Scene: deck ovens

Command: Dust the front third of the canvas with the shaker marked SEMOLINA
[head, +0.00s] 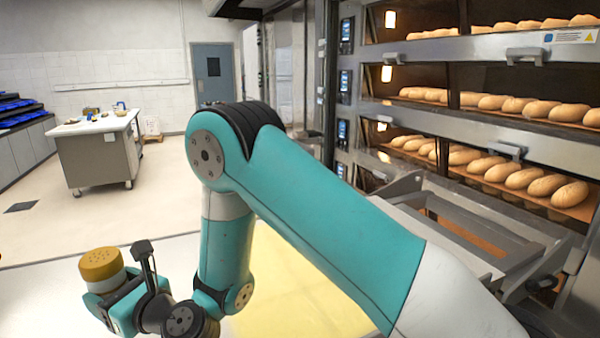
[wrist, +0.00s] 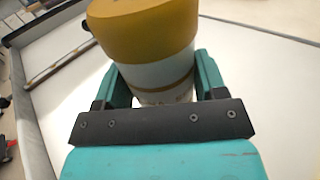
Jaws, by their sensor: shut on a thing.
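A shaker (head: 101,266) with a mustard-yellow top and a pale body is in my gripper (head: 115,300), at the lower left of the head view. In the wrist view the shaker (wrist: 155,75) shows its yellow top, a white band and a brown stripe; no marking is readable. The teal fingers of my gripper (wrist: 158,92) are shut on its sides. A pale, flat surface, seemingly the canvas (wrist: 255,80), spreads behind and below the shaker. I cannot tell how far the shaker is above it, and no dusting is clear on it.
Deck ovens with loaves (head: 525,180) stand at the right, with a metal loader frame (head: 470,235) before them. A wheeled work table (head: 100,155) stands at the far left. A dark bar (wrist: 68,65) lies along the pale surface's left side.

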